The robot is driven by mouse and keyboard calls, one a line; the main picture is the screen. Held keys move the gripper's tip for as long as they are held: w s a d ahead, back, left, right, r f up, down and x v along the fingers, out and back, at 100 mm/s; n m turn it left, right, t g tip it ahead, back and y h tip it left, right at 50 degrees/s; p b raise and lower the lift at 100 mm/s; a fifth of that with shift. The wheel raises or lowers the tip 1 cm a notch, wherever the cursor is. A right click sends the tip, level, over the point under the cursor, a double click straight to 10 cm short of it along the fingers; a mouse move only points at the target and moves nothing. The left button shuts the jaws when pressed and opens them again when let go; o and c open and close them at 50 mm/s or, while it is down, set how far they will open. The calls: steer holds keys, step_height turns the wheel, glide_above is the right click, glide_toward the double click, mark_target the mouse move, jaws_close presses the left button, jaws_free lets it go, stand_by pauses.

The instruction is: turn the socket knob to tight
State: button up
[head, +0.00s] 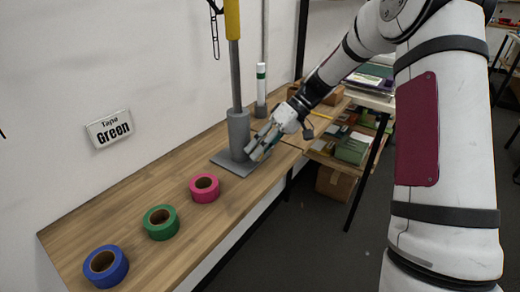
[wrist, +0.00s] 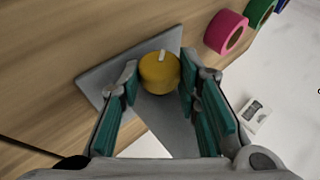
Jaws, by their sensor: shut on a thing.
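The socket (head: 238,132) is a grey upright cylinder on a flat grey base plate (head: 228,166), with a grey and yellow pole (head: 235,70) standing in it. The socket knob (wrist: 158,76) is round and yellow with a white mark on it; in the wrist view the mark points toward the top of the picture. My gripper (head: 258,150) is at the right side of the socket. In the wrist view its fingers (wrist: 160,75) are on either side of the knob, shut on it. The knob is hidden by my gripper in the head view.
Pink (head: 204,187), green (head: 161,222) and blue (head: 106,266) tape rolls lie along the bench (head: 130,208). A wall sign (head: 109,129) reads "Tape Green". A cluttered shelf (head: 345,150) is at the right.

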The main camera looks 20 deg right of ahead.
stand_by(0.4)
steer(key=o, duration=1.1)
steer(key=shift+o, duration=0.2)
